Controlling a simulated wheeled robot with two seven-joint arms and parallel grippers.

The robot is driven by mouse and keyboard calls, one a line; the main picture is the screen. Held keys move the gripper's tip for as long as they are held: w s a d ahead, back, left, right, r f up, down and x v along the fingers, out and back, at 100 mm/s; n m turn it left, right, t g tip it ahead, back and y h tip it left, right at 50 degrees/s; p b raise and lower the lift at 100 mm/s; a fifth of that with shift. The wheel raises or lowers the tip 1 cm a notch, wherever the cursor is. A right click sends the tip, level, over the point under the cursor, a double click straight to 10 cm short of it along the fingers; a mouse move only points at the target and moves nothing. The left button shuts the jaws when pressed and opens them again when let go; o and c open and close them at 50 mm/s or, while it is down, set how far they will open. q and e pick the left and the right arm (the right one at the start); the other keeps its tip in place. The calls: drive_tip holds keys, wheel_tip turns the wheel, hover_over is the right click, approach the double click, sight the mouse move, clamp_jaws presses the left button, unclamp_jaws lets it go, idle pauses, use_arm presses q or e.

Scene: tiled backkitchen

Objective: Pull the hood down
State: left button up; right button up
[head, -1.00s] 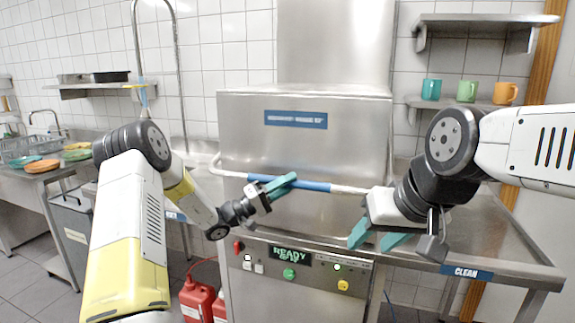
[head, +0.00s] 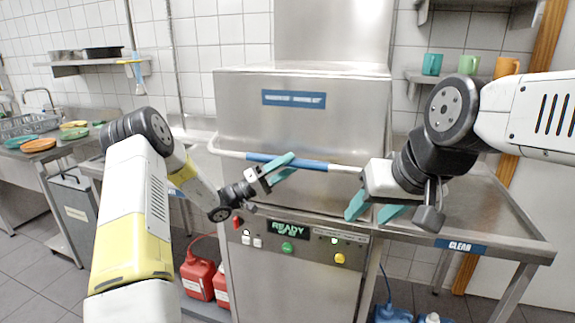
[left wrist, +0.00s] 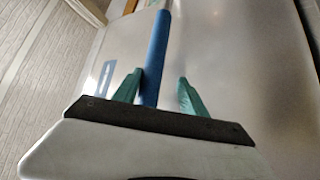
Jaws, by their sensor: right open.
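The steel hood (head: 330,120) of the dishwasher has a blue label and a bar handle (head: 313,164) with a blue grip across its front. My right gripper (head: 374,212) is open and empty, pointing down at the handle's right end, in front of the hood. It hides that end of the handle.
The control panel (head: 289,240) reads READY below the hood. A steel table (head: 475,215) marked CLEAN stands at right. Mugs (head: 468,64) sit on a wall shelf at upper right.

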use_arm(q)
drive_tip(key=shift+r, duration=0.15)
drive_tip(key=v, duration=0.8)
drive_tip(key=shift+d, duration=0.1)
idle(0.7)
drive_tip(key=s+d+r+m+g+y, duration=0.1)
drive_tip(key=s+d+r+g+y, duration=0.15)
drive_tip(key=s, duration=0.45)
drive_tip(key=s+d+r+m+g+y, duration=0.1)
drive_tip(key=s+d+r+g+y, duration=0.2)
drive_tip(key=s, duration=0.4)
drive_tip(key=s+d+r+m+g+y, duration=0.1)
drive_tip(key=s+r+m+g+y, duration=0.1)
drive_tip(key=s+g+y, duration=0.3)
drive_tip(key=s+a+r+n+t+y, duration=0.3)
drive_tip(key=s+a+t+y, duration=0.5)
drive_tip(key=s+a, duration=0.5)
drive_tip(key=shift+s+a+n, duration=0.3)
drive_tip(key=shift+s+n, duration=0.25)
drive_tip(key=shift+n, duration=0.05)
